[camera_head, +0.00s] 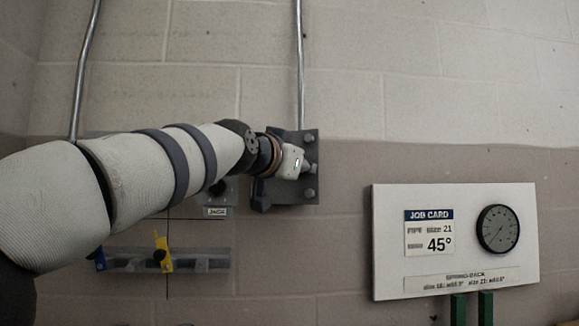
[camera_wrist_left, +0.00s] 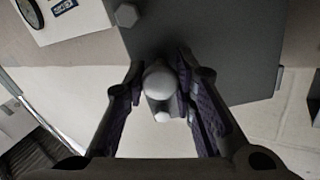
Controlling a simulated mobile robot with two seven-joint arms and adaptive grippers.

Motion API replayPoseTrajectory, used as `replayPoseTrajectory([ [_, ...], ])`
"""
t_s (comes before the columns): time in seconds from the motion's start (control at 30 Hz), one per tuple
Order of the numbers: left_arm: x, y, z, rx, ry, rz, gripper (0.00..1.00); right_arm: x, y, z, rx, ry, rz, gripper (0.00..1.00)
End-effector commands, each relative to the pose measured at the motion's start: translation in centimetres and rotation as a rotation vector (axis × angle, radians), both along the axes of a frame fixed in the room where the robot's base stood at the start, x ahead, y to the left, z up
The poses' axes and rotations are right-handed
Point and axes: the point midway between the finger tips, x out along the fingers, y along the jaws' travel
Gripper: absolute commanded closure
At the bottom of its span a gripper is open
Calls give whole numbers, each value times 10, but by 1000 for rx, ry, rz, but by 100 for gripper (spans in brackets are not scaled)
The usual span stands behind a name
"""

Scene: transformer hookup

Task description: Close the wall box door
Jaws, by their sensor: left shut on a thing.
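The grey wall box (camera_head: 308,138) is on the wall at the end of a vertical conduit in the head view. My left wrist and gripper cover much of its front. In the left wrist view, a flat dark grey panel (camera_wrist_left: 225,45), which looks like the box door, fills the upper middle. A pale round knob (camera_wrist_left: 158,78) stands out from it. My left gripper (camera_wrist_left: 160,70) is shut on this knob, one finger on each side. How far the door stands open cannot be told. My right gripper is in neither view.
A white job card board (camera_head: 455,275) with a round dial (camera_head: 497,228) is on the wall to the right, above two green posts (camera_head: 485,307). A grey rail with a yellow clamp (camera_head: 163,254) lies below my left arm. A second conduit (camera_head: 86,65) runs up the wall at left.

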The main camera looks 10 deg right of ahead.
Motion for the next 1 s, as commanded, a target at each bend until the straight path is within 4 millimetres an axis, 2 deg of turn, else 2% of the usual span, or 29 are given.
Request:
replayPoseTrajectory([
  [0.27,0,-1,-2,3,4,-1,100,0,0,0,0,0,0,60],
  [0.3,0,0,-2,3,4,-1,69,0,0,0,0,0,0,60],
  [0.37,0,0,-2,3,4,-1,55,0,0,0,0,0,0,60],
  [0.77,-1,2,0,3,1,1,54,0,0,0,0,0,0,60],
  [1.0,-20,15,0,6,1,1,54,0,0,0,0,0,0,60],
])
